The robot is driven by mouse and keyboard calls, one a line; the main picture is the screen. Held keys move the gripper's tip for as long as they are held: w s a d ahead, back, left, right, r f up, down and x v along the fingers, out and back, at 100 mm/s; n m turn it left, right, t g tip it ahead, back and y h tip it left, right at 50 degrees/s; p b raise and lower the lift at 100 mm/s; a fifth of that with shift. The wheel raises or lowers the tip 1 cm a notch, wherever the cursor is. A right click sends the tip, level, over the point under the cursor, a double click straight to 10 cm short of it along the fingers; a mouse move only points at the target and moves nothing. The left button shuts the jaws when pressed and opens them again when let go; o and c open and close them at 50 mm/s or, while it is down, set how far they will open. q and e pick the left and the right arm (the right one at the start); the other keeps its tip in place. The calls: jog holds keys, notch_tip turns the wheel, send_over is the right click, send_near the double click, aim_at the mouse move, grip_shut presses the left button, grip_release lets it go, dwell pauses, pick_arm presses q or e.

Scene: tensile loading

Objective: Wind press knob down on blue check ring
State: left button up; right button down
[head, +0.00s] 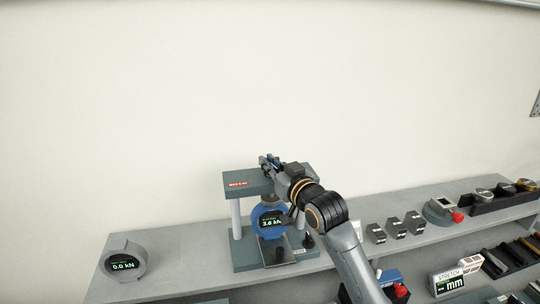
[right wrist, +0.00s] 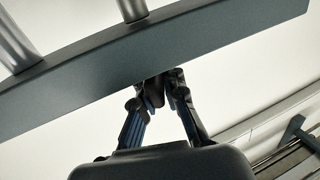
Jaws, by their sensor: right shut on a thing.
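The grey press (head: 246,184) stands on the shelf, with two pale columns, a top beam and a base plate. The blue check ring (head: 257,222) stands upright inside it, under the beam. Its display is lit and seems to read about 3.6 kN, though the digits are small. My right gripper (head: 268,162) is at the top of the beam. In the right wrist view its fingers (right wrist: 160,88) close together beside the beam (right wrist: 90,85), shut on the press knob. The knob is mostly hidden by the fingers. My left gripper is not in view.
A grey round gauge (head: 124,262) reading 0.0 kN stands at the left of the shelf. Several dark blocks (head: 395,228) and a gauge with a red knob (head: 441,212) are to the right. A lower shelf holds a STRETCH mm display (head: 448,284).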

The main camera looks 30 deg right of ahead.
jog(key=shift+h, duration=0.3)
jog(key=c, duration=1.4)
grip_release()
jog(key=shift+s+f, duration=0.1)
jog(key=s, duration=1.1)
jog(key=shift+s, duration=0.4)
